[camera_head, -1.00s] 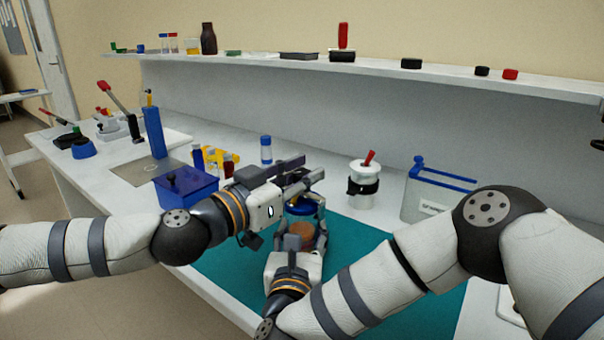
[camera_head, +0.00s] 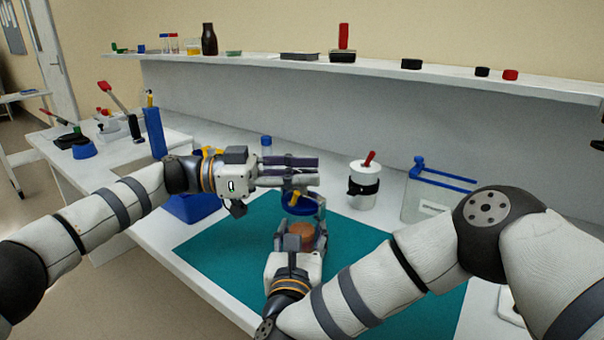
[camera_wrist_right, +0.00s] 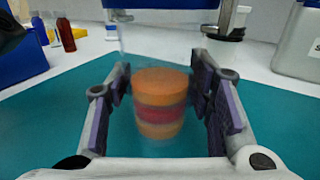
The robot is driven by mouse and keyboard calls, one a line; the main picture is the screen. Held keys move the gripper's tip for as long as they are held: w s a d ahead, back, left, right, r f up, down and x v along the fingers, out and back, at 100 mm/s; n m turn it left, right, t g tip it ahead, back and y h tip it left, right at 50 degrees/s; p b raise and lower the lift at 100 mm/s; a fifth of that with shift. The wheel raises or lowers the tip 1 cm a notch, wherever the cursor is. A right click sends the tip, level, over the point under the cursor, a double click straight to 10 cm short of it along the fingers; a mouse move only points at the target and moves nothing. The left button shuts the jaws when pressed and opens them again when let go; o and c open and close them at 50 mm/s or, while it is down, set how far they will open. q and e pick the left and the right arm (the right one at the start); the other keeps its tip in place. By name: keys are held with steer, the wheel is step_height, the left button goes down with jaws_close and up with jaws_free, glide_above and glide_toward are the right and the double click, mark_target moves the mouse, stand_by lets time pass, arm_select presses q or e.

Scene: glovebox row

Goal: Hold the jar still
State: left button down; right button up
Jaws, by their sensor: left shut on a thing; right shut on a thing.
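The jar (camera_head: 300,236) is clear, with orange and red contents and a blue lid (camera_head: 313,209). It stands upright over the green mat (camera_head: 225,250). My right gripper (camera_head: 302,240) is shut around the jar's body from the near side. In the right wrist view the jar (camera_wrist_right: 161,104) sits between the two pads. My left gripper (camera_head: 300,174) is at the jar's top, coming from the left, and is shut on the lid. Its fingers hide part of the lid. A small yellow piece shows below these fingers.
A white canister (camera_head: 364,187) with a red handle stands behind the jar, and a clear tank (camera_head: 430,195) with blue bars is to its right. A blue box (camera_head: 190,208) is partly behind my left arm. The mat's left side is clear.

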arm_select(q)
steer(key=shift+d+f+m+g, duration=0.15)
steer(key=shift+f+m+g, duration=0.1)
steer(key=shift+m+g, duration=0.4)
steer(key=shift+s+g, duration=0.15)
steer(key=shift+g, duration=0.3)
steer(key=c, duration=1.3)
jaws_free()
steer(key=shift+r, duration=0.1)
steer(key=shift+r, duration=0.2)
step_height(320, 180, up, 10)
steer(key=shift+f, duration=0.15)
